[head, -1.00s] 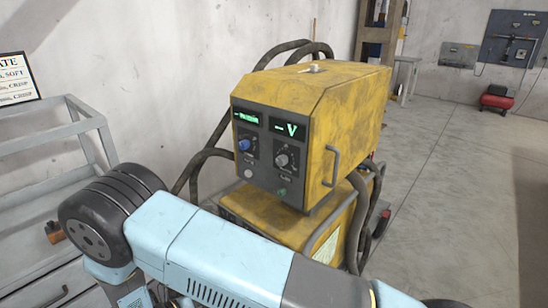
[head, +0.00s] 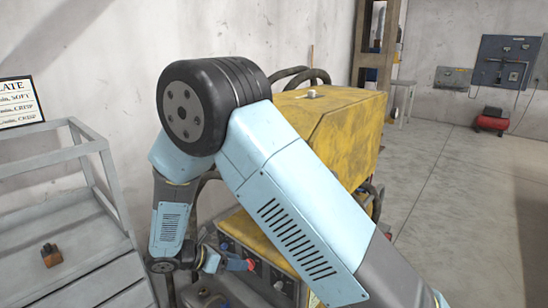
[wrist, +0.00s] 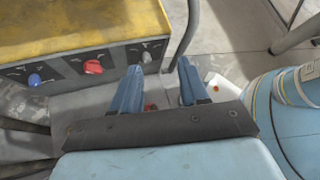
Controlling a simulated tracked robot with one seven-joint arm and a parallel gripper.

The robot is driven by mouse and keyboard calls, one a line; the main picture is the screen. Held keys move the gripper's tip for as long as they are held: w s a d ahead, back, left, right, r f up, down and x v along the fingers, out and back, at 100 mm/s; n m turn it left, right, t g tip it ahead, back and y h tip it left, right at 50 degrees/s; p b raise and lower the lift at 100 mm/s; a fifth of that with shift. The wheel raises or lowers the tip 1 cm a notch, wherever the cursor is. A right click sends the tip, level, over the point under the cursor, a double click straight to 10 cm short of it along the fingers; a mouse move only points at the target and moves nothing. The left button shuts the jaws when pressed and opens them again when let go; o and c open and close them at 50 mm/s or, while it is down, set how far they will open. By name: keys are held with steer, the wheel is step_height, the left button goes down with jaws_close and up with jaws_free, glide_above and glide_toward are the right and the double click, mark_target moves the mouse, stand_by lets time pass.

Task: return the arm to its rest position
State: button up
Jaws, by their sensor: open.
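My gripper (wrist: 160,72) shows in the wrist view with its two blue fingers apart and nothing between them. It is just in front of the lower panel of the yellow machine, with the floor beyond the fingers. In the head view my arm is bent, its dark elbow joint high and its forearm hanging down beside the machine.
A grey metal rack (head: 92,146) stands at the left with a small brown-orange object (head: 51,255) on it. Dark hoses (head: 300,74) loop behind the machine. A red compressor (head: 491,121) sits by the back wall. The floor at the right is clear.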

steer(key=s+d+r+m+g+y, duration=0.1)
steer(key=d+r+m+g+y, duration=0.35)
steer(key=d+r+m, duration=1.35)
steer(key=s+d+r+m+t+y, duration=0.5)
steer(key=s+d+r+m, duration=0.4)
steer(key=s+d+r, duration=0.5)
steer(key=shift+s+d+r+m+y, duration=0.35)
steer(key=shift+s+d, duration=0.5)
steer(key=shift+d, duration=0.5)
